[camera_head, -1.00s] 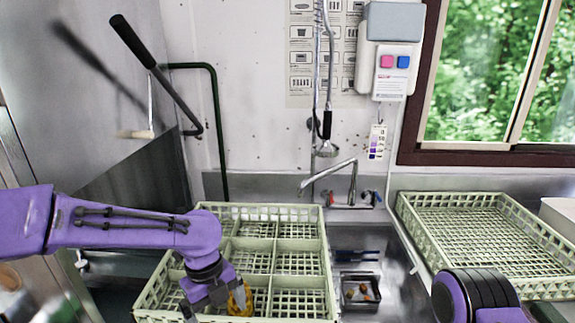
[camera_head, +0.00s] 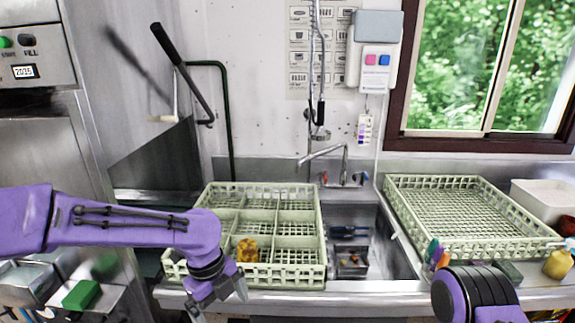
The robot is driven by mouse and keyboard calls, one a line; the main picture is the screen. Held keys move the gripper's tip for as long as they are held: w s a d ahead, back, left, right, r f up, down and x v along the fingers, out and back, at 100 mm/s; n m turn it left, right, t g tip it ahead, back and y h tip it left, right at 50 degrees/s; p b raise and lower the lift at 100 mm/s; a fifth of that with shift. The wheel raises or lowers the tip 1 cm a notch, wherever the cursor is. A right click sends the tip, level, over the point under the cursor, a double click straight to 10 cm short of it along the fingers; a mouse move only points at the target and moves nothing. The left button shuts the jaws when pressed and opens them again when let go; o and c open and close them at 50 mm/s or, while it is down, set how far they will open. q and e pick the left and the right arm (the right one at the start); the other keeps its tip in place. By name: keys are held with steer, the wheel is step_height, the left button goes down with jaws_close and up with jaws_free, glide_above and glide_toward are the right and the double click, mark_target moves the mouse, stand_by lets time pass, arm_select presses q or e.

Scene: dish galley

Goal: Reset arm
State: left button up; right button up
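My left arm comes in from the left, and its gripper (camera_head: 222,304) hangs over the front left corner of the compartment rack. Its fingers look spread, with nothing seen between them. A yellow-brown item (camera_head: 247,250) sits in a front compartment of the pale green compartment rack (camera_head: 311,270), apart from the gripper. Only a rounded purple and black part of my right arm (camera_head: 478,297) shows at the bottom right. The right gripper itself is out of view.
A flat pale green rack (camera_head: 480,250) stands right of the sink (camera_head: 350,217). A faucet (camera_head: 345,162) rises behind the sink. A white bin (camera_head: 545,200) and a yellow bottle (camera_head: 558,264) are at the right. A dish machine (camera_head: 40,120) stands at left.

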arm_select(q)
steer(key=w+d+f+n+t+h, duration=0.3)
steer(key=w+d+f+n+t, duration=0.15)
steer(key=n, duration=0.85)
steer(key=s+a+f+n+t+y+b, duration=0.1)
steer(key=a+f+n+t+b, duration=0.15)
steer(key=f+n, duration=0.4)
steer(key=s+a+f+n+t+y+b, duration=0.1)
steer(key=s+a+f+n, duration=0.1)
steer(key=a+f+n, duration=0.35)
steer(key=s+a+f+n+g+y+b, duration=0.2)
steer(key=s+a+f, duration=0.4)
steer(key=s+f, duration=0.4)
steer(key=s+a+f+n+g+y+b, duration=0.2)
steer(key=s+a+f, duration=0.5)
steer(key=s+f, duration=0.4)
steer(key=s+n+y+b, duration=0.1)
steer(key=s+n+y, duration=0.1)
steer(key=s, duration=0.3)
steer(key=shift+s+a+n+b, duration=0.15)
steer(key=shift+s+n+b, duration=0.15)
steer(key=shift+n, duration=0.4)
arm_select(e)
step_height(320, 180, down, 10)
steer(key=shift+w+r, duration=0.25)
steer(key=shift+w, duration=0.05)
